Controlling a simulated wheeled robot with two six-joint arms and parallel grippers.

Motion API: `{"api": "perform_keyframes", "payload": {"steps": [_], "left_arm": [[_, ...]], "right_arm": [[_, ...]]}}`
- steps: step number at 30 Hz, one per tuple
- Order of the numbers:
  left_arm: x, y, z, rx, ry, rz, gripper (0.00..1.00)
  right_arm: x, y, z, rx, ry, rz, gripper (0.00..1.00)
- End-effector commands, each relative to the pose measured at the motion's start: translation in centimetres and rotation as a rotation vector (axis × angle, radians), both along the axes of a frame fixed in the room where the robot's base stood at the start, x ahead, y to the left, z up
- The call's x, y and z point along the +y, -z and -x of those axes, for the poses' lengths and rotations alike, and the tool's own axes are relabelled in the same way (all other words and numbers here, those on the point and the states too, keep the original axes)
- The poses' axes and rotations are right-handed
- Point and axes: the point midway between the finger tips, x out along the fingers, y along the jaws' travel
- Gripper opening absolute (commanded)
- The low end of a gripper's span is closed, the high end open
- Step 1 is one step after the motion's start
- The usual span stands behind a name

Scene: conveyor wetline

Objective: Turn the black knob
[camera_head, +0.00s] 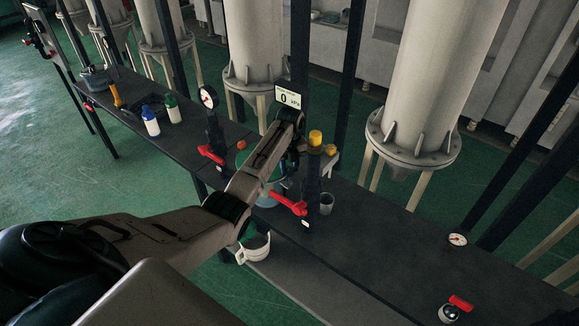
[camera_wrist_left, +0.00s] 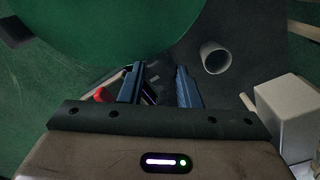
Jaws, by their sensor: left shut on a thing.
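My left arm reaches across the head view to a dark upright post. My left gripper (camera_head: 296,140) is at the post, just below the digital display and beside the yellow-topped fitting. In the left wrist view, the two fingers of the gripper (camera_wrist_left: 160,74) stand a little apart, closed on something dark. The black knob cannot be made out clearly; the gripper and wrist cover that spot in the head view. Whether it is turned cannot be seen. The display (camera_head: 288,97) reads 0 kPa. My right gripper is not in view.
Red levers (camera_head: 289,205) stick out below and left of the post. A grey cup (camera_head: 326,203) stands right of it, and a white mug (camera_head: 254,249) is on the lower ledge. A round gauge (camera_head: 457,240) lies further right. The dark bench between is mostly clear.

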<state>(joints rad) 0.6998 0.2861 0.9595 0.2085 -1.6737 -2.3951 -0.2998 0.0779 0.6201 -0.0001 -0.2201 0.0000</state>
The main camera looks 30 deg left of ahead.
Motion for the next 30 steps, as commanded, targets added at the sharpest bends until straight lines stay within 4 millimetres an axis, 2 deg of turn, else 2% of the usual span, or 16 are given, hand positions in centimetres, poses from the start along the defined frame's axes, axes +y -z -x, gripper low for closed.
{"api": "perform_keyframes", "payload": {"steps": [9,23,24,27,30], "left_arm": [[0.04,-0.16,-0.08,-0.002,0.096,-0.001,0.07],[0.02,-0.15,-0.08,-0.002,0.109,-0.001,0.07],[0.02,-0.14,-0.08,-0.002,0.109,-0.001,0.34],[0.01,-0.12,-0.06,-0.002,0.109,-0.001,0.52],[0.02,-0.08,-0.04,0.0,0.108,0.0,0.52]], "right_arm": [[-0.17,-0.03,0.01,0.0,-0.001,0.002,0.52],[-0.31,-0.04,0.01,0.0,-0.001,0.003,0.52],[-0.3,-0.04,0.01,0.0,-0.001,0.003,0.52],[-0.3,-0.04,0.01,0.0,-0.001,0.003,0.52],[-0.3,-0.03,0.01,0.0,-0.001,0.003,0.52]]}}
